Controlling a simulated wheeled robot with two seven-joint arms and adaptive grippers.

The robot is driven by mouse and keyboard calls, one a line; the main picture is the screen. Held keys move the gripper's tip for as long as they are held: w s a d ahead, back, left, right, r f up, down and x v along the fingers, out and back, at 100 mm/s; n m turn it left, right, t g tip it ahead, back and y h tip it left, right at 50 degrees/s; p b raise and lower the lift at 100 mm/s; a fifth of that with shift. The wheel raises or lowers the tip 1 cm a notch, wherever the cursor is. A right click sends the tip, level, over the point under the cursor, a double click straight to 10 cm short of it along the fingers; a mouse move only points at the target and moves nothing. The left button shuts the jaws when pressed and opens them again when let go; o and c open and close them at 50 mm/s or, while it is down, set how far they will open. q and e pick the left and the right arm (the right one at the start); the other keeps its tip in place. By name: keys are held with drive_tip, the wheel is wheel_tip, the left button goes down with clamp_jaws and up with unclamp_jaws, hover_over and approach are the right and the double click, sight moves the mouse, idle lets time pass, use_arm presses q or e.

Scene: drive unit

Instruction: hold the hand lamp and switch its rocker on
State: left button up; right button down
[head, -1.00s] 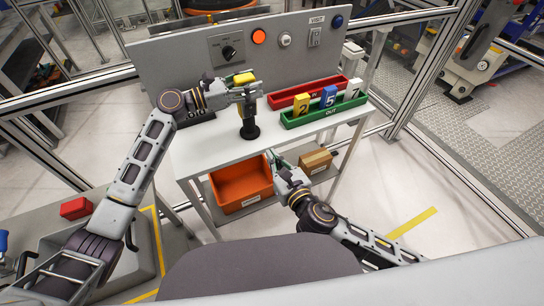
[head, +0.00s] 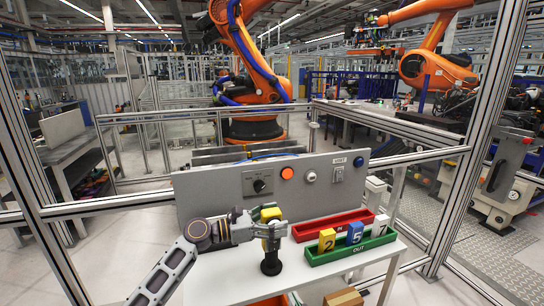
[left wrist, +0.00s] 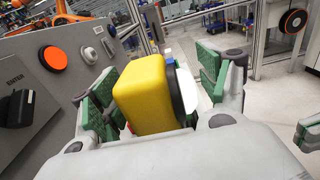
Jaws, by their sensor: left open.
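The hand lamp stands upright on the white bench, with a yellow head (head: 270,214) and a black lower part (head: 271,262). In the left wrist view its yellow body (left wrist: 143,92) fills the middle, with a black ring and pale round face on its right side. My left gripper (head: 270,231) is open, its green-padded fingers on either side of the yellow head. I cannot tell whether they touch it. The lamp's rocker cannot be made out. A green-padded fingertip (left wrist: 309,132) at the wrist view's right edge looks like my right gripper; the rest is out of frame.
A grey panel (head: 205,193) with an orange button (head: 287,173) and a black knob (head: 259,185) stands behind the lamp. A red tray (head: 312,230) and a green tray (head: 325,257) with numbered blocks lie to its right. A cardboard box (head: 343,298) is below the bench.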

use_arm(q)
drive_tip(key=v, duration=1.1)
drive_tip(key=shift+a, duration=0.35)
drive_tip(key=shift+s, duration=0.15)
